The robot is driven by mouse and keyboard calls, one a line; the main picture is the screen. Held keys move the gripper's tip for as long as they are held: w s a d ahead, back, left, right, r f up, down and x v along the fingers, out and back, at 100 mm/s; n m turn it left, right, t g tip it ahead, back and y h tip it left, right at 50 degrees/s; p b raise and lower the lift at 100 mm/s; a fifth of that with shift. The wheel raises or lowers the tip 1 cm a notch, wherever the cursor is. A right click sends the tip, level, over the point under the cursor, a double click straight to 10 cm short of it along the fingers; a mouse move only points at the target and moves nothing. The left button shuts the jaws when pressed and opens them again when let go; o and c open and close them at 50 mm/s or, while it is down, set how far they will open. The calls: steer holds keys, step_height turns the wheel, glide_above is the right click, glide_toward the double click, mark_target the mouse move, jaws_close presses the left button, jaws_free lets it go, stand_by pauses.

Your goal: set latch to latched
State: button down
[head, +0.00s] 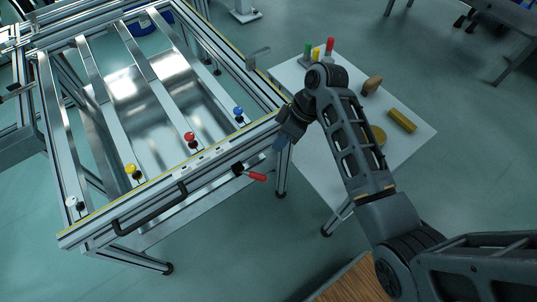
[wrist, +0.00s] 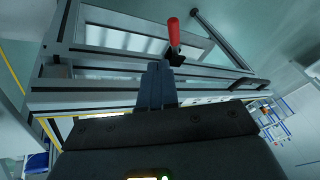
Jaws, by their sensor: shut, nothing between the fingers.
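The latch is a short lever with a red handle (head: 257,177) on a black pivot block at the front rail of the panel frame (head: 205,160). In the head view the handle points right and slightly down. In the wrist view the red handle (wrist: 174,32) stands upright, just beyond my fingertips. My gripper (head: 279,144) is above and to the right of the latch in the head view, apart from it. In the wrist view my gripper (wrist: 157,66) has its fingers together, empty. The fingertips appear close to the black pivot block (wrist: 174,57), but contact cannot be told.
Blue (head: 238,112), red (head: 190,137) and yellow (head: 132,170) knobs stand along the frame's front. A black bar handle (head: 150,210) is left of the latch. A white side table (head: 410,150) with several small objects lies under my arm.

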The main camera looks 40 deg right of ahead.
step_height(320, 180, up, 2)
steer(key=w+d+r+n, duration=0.1)
steer(key=w+d, duration=0.1)
steer(key=g, duration=0.1)
glide_toward(255, 176)
step_height(255, 176, down, 3)
steer(key=w+d, duration=0.2)
steer(key=w, duration=0.1)
steer(key=shift+y, duration=0.3)
steer(key=shift+s+a+f, duration=0.45)
steer(key=shift+a+f, duration=0.25)
steer(key=shift+f, duration=0.05)
steer(key=shift+s+a+f, duration=0.45)
steer(key=shift+a+f, duration=0.2)
steer(key=shift+f, duration=0.15)
